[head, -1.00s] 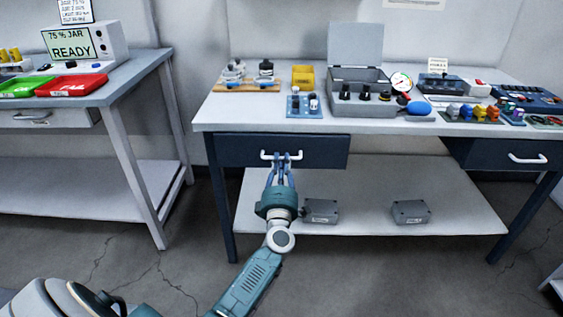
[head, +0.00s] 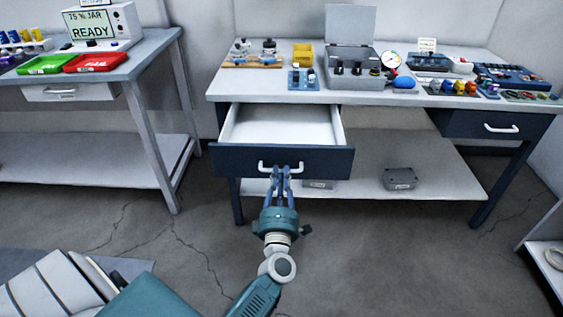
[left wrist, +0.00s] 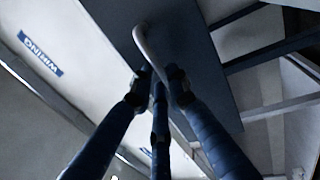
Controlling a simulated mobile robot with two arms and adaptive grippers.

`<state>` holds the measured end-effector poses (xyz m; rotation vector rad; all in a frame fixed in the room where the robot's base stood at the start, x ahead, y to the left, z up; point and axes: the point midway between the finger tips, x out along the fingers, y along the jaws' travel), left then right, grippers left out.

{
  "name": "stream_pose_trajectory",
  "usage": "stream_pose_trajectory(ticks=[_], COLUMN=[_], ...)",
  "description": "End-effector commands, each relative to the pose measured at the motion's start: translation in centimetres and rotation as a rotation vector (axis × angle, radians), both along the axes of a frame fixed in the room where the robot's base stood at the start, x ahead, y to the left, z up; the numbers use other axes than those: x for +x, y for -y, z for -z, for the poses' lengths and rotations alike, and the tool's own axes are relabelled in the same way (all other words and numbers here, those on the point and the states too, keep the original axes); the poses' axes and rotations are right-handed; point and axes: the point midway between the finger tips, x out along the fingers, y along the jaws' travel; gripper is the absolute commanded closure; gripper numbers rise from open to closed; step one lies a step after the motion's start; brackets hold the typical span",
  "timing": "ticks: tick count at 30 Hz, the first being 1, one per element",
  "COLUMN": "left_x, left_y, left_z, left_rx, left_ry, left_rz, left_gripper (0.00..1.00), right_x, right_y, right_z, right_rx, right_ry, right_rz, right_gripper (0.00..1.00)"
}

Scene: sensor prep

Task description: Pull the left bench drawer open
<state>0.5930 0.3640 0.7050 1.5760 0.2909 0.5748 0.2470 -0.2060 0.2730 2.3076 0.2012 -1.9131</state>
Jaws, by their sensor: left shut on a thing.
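The left bench drawer (head: 238,161) has a dark blue front and a white inside. It is pulled well out from the bench and looks empty. My left gripper (head: 281,170) is shut on its white handle (head: 262,167), in front of the drawer. In the left wrist view, the fingers of my left gripper (left wrist: 160,82) meet around the handle (left wrist: 146,45), against the dark drawer front (left wrist: 195,60). My right gripper is not in view.
The bench top (head: 225,90) holds a grey case (head: 352,82), a yellow bin (head: 303,54) and several small parts. A right drawer (head: 465,124) is shut. Grey boxes (head: 399,179) lie on the lower shelf. A side table (head: 130,75) stands left. The floor before the bench is clear.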

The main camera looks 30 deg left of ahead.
Motion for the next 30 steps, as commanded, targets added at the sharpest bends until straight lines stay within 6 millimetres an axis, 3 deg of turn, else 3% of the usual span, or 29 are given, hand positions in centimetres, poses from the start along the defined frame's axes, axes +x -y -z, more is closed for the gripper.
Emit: stream_pose_trajectory(ticks=[9, 22, 23, 25, 26, 30], left_x=[-2.7, -3.0, -3.0, -3.0, -3.0, -3.0], left_y=[1.7, 1.9, 1.9, 1.9, 1.9, 1.8], left_z=[0.0, 0.1, 0.1, 0.1, 0.1, 0.1], left_rx=[-0.002, -0.001, -0.001, -0.001, -0.001, -0.001], left_ry=[-0.001, 0.000, 0.000, 0.000, 0.000, 0.000], left_rz=[0.000, 0.000, 0.000, 0.000, 0.000, 0.000], left_gripper=[1.00, 1.00, 0.83, 0.69, 0.65, 0.65], right_x=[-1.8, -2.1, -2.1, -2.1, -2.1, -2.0], right_y=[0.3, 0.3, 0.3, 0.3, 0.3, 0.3], right_z=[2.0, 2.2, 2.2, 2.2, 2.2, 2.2], right_rx=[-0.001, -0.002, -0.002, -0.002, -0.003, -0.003], right_ry=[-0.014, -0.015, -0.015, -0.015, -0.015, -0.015], right_rz=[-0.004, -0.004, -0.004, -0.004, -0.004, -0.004], right_gripper=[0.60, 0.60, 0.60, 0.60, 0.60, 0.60])
